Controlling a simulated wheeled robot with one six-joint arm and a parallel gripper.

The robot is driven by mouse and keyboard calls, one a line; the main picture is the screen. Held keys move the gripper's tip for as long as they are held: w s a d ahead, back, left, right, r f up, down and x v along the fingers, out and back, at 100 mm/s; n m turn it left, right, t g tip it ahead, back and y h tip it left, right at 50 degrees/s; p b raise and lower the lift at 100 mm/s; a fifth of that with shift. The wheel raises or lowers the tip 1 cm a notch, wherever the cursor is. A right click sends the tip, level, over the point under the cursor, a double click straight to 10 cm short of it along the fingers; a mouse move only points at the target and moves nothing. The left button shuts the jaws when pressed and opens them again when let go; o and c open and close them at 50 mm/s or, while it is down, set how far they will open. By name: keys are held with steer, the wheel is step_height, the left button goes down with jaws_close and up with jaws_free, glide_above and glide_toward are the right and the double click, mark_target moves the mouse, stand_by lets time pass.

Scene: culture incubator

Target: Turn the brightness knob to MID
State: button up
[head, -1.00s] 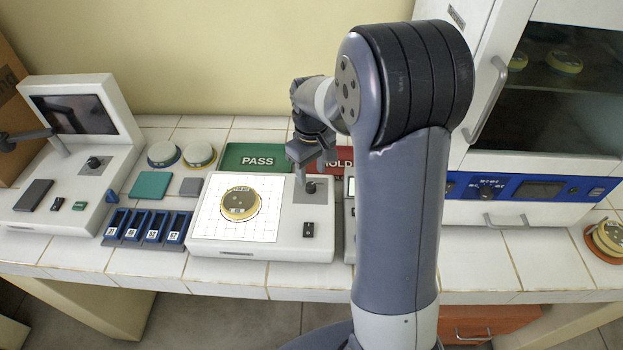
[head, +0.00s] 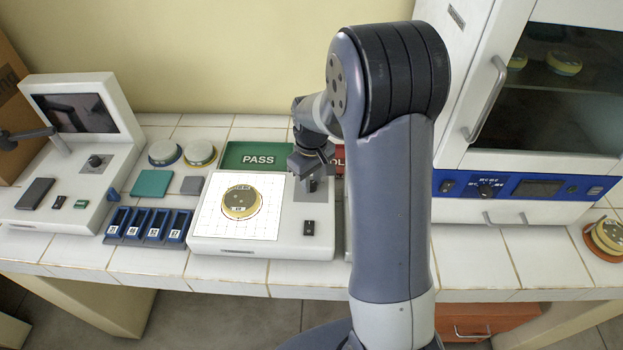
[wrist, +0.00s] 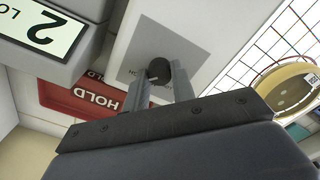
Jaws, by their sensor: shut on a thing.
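The brightness knob is a small dark knob on the grey panel (head: 312,208) at the right of the white light box (head: 215,247). In the head view my gripper (head: 308,178) is right over it and mostly hides it. In the wrist view my gripper (wrist: 168,78) has its two fingers closed on either side of the black knob (wrist: 158,77). Lettering is partly visible around the knob, but I cannot read its setting.
A yellow-rimmed dish (head: 241,203) sits on the light box's lit grid. The green PASS mat (head: 256,157) and red HOLD mat (wrist: 85,97) lie behind. A display unit (wrist: 45,38) stands close beside the light box. The incubator (head: 540,110) stands at right.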

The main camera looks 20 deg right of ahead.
steer(key=c, duration=0.3)
steer(key=shift+n, duration=0.3)
steer(key=n+b, duration=0.1)
steer(key=n, duration=0.3)
steer(key=shift+n+b, duration=0.3)
steer(key=shift+n, duration=1.8)
steer(key=o, duration=1)
steer(key=shift+c, duration=0.2)
